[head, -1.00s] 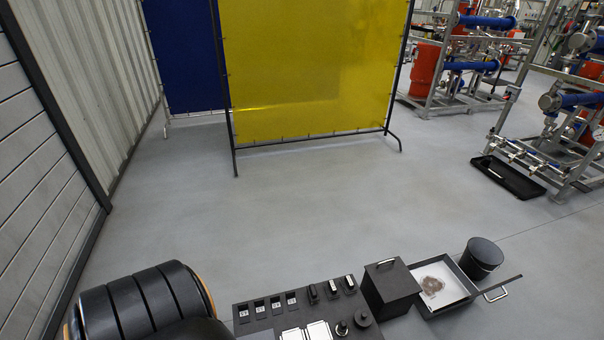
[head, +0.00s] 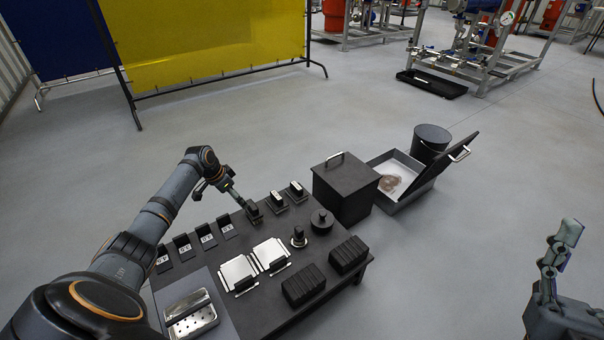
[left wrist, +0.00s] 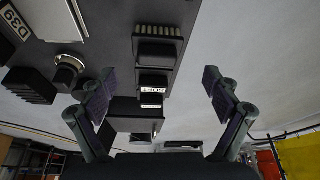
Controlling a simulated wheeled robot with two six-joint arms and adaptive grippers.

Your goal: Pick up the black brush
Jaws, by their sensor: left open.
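A black brush-like piece (left wrist: 158,42) with a row of pale-tipped bristles lies at the table edge in the left wrist view. In the head view, a small black piece (head: 253,212) at the table's far edge seems to be the same one. My left gripper (head: 240,202) is just beside and above it, partly overlapping it in the picture. In the left wrist view my gripper (left wrist: 160,98) is open and empty, its fingers wide apart. My right gripper (head: 562,245) is raised at the right, clear of the table; its opening is unclear.
The dark table (head: 330,296) also holds black blocks (head: 348,255), metal plates (head: 238,272), a steel tray (head: 191,313) and labelled holders. A black box (head: 345,190), an open tray (head: 412,202) and a bucket (head: 430,140) stand beyond. Grey floor surrounds the table.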

